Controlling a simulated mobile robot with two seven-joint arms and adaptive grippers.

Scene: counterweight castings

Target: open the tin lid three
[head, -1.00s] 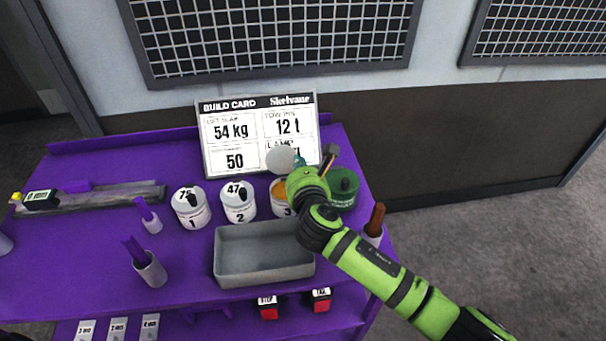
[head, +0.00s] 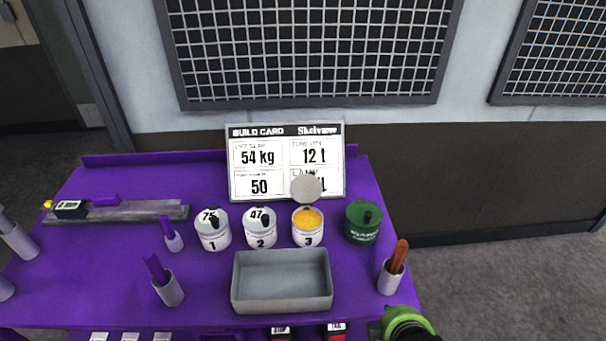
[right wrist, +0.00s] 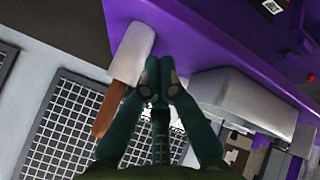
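Tin three (head: 308,234) is a white tin marked 3, standing at the right end of a row of white tins. Its round grey lid (head: 306,188) stands up behind the rim, in front of the build card. The tin is open and yellow-orange contents show inside. My right arm shows only in part at the bottom right of the head view, below the table's front edge. In the right wrist view my right gripper (right wrist: 162,78) has its dark green fingers together with nothing seen between them. It is away from the tin. My left gripper is not in view.
Tin one (head: 213,232) and tin two (head: 260,230) have their lids on. A green lidded pot (head: 363,222) stands right of tin three. A grey tray (head: 282,306) lies in front. A white cup with a brown handle (head: 391,277) stands at the right edge.

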